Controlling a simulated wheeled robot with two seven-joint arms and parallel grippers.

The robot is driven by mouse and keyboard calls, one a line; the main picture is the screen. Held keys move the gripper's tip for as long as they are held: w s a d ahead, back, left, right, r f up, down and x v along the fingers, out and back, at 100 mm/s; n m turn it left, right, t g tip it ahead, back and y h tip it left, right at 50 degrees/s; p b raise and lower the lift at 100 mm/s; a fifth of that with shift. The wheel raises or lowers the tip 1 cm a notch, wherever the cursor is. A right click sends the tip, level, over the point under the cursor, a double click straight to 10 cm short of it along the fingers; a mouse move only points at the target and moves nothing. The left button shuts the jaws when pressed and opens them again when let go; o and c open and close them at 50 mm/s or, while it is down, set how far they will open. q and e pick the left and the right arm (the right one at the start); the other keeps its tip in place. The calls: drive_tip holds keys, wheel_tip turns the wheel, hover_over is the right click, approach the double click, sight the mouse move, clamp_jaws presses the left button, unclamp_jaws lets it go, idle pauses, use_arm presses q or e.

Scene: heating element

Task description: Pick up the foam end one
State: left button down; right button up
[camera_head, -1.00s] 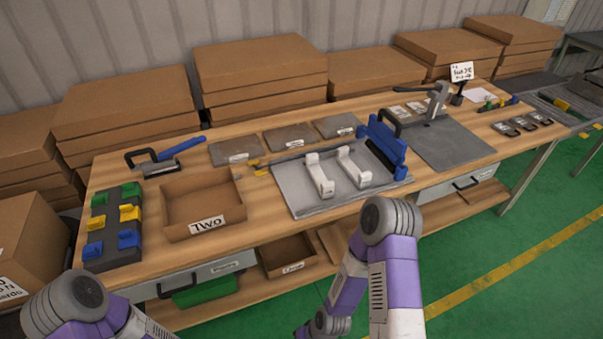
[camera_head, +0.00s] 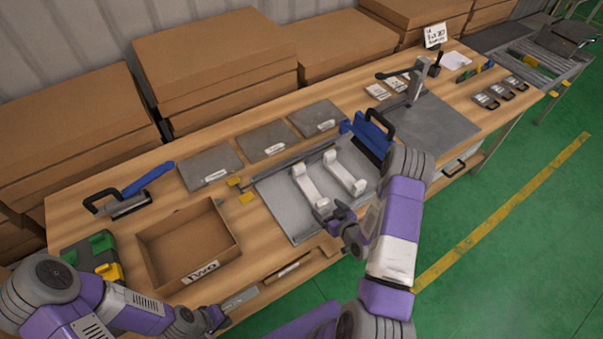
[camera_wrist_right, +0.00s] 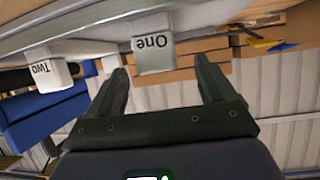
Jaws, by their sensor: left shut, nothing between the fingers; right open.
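The foam end one (camera_head: 308,185) is a white angled piece standing on the grey plate (camera_head: 275,200). In the right wrist view its end labelled "One" (camera_wrist_right: 153,55) shows just beyond and between my fingers. A similar white piece, foam end two (camera_head: 345,172), stands to its right; its "Two" label shows in the right wrist view (camera_wrist_right: 43,76). My right gripper (camera_head: 333,214) is open, at the near end of foam end one. It appears empty in the right wrist view (camera_wrist_right: 160,68). My left gripper (camera_head: 220,318) is shut and empty near the table's front edge.
An open cardboard box labelled "Two" (camera_head: 196,266) sits left of the plate. Grey pads (camera_head: 263,143) lie behind, and a roller tool (camera_head: 122,205) lies at far left.

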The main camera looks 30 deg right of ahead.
sight(320, 201)
drive_tip(key=shift+w+d+r, duration=0.15)
drive_tip(key=shift+w+d, duration=0.15)
drive_tip(key=shift+w, duration=0.4)
drive_tip(key=x, duration=0.5)
drive_tip(key=shift+s+f, duration=0.2)
drive_tip(key=shift+f, duration=0.15)
drive_tip(key=shift+w+f+p, duration=0.15)
drive_tip(key=shift+w+p, duration=0.15)
drive_tip(key=shift+w, duration=0.15)
drive_tip(key=c, duration=1.1)
drive_tip(key=shift+o, duration=0.2)
